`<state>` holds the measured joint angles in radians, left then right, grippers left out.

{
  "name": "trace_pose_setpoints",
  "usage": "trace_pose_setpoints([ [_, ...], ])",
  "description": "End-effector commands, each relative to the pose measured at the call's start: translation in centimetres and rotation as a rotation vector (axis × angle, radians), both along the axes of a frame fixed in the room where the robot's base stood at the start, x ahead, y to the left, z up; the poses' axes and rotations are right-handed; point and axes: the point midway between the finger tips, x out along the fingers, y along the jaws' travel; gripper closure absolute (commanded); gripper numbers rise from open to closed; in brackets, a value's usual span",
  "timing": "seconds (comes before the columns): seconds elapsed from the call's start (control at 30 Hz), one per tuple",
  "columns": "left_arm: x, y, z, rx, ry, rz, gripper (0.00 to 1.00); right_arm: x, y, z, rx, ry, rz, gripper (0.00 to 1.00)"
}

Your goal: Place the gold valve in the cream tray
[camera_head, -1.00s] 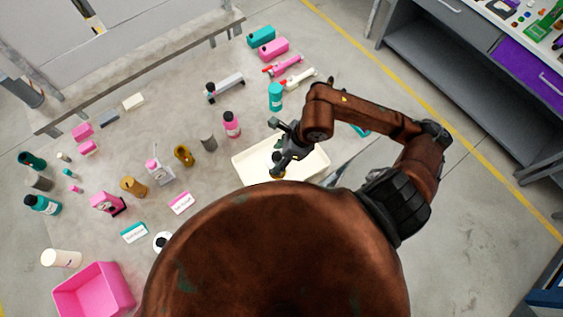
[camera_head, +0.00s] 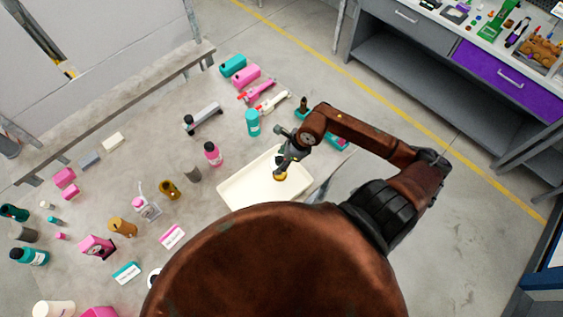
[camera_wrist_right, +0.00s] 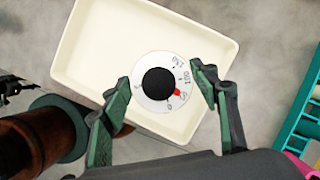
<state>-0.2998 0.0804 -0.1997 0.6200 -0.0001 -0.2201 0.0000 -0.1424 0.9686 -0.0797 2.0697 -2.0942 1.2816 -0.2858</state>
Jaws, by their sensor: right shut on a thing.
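The cream tray (camera_head: 236,193) lies on the floor, just beyond my brown body, and shows large in the right wrist view (camera_wrist_right: 95,45). My right gripper (camera_head: 281,170) is over the tray and shut on the gold valve (camera_head: 280,177), whose gold part shows below the fingertips. In the right wrist view, my right gripper (camera_wrist_right: 160,92) has one green-padded finger on each side of a round white dial with a black knob (camera_wrist_right: 158,84). I cannot tell whether the valve touches the tray floor. My left gripper is not in view.
Two other gold parts (camera_head: 169,190) (camera_head: 122,227) stand left of the tray among bottles and blocks. A teal bottle (camera_head: 252,122) and a pink bottle (camera_head: 212,154) stand behind it. A teal holder (camera_wrist_right: 296,125) is close on the right. A grey bench (camera_head: 430,90) stands at the back right.

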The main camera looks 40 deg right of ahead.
Motion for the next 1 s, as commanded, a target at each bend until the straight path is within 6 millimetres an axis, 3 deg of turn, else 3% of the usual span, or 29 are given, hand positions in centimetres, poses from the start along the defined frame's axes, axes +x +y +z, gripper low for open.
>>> trace_pose_setpoints([
  [0.2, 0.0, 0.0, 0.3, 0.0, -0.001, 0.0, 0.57, 0.6, -1.0, -1.4, 0.001, 0.0, -0.002, 1.0],
  [0.43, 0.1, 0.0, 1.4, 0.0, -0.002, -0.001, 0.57, 0.5, -0.9, -4.0, 0.003, -0.002, 0.0, 1.0],
  [0.77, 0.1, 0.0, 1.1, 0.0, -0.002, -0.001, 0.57, 0.5, -0.9, -4.4, 0.0, -0.003, 0.002, 1.0],
  [0.8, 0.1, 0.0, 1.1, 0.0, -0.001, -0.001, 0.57, 0.5, -0.9, -4.5, -0.001, 0.0, 0.002, 0.43],
  [1.0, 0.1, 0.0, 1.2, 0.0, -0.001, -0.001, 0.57, 0.5, -0.9, -4.4, -0.001, 0.0, 0.002, 0.3],
])
